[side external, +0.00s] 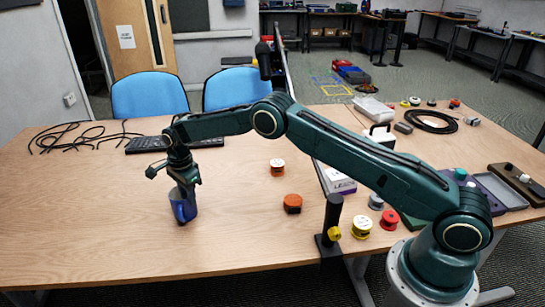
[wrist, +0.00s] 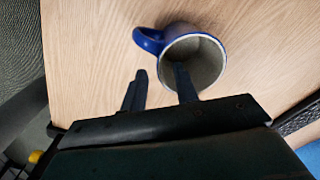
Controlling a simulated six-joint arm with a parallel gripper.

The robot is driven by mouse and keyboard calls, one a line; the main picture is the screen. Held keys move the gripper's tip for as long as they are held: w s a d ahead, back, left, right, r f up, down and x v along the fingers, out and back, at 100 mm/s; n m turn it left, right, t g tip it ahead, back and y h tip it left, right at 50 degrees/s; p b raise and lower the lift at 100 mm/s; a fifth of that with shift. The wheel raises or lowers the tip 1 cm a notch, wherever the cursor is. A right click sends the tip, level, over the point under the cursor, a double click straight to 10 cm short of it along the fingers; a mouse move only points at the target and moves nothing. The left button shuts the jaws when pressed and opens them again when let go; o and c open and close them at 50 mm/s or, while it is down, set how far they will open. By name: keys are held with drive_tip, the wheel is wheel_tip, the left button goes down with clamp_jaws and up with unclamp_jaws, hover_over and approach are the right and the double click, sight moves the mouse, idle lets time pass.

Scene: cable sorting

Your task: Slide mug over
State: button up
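A blue mug (side external: 183,208) stands upright on the table toward the left front, directly under my gripper (side external: 186,180). In the wrist view the mug (wrist: 205,58) shows from above with a grey inside, and its blue handle points to the upper left. My gripper (wrist: 161,69) is open there. One finger reaches over the mug's opening and appears to be inside it. The other finger is outside, beside the wall below the handle. The fingers are apart, with the near rim between them; I cannot tell whether either touches the mug.
Black cables (side external: 80,138) and a keyboard (side external: 145,145) lie behind the mug. Orange spools (side external: 292,203) stand to its right, then a black post (side external: 331,225) and more spools (side external: 361,227). The wood table (side external: 95,225) is clear left and in front of the mug.

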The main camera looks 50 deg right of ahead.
hover_over(193, 218)
drive_tip(key=shift+f, duration=2.55)
clamp_jaws()
